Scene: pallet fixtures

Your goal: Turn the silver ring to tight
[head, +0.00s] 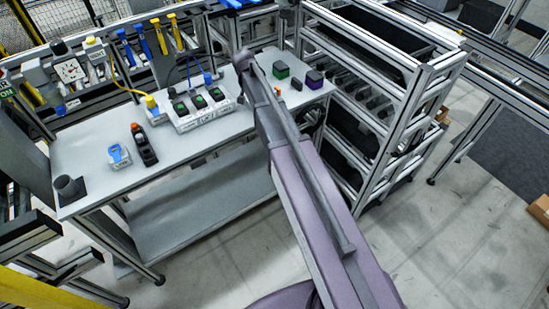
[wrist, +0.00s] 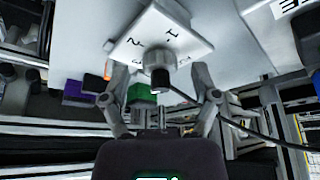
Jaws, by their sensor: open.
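In the wrist view, a silver ring (wrist: 160,58) sits around a round fitting on a white plate (wrist: 128,48) with black marks. A black plug end (wrist: 160,79) sticks out of the fitting towards me, and a dark cable runs off to the lower right. My gripper (wrist: 158,76) is open, with one finger left and one right of the fitting. The fingers appear apart from the ring, though the depth is hard to judge. In the head view, my arm hides the ring, and I cannot make out my gripper there.
A metal rack (head: 386,134) stands to the right.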

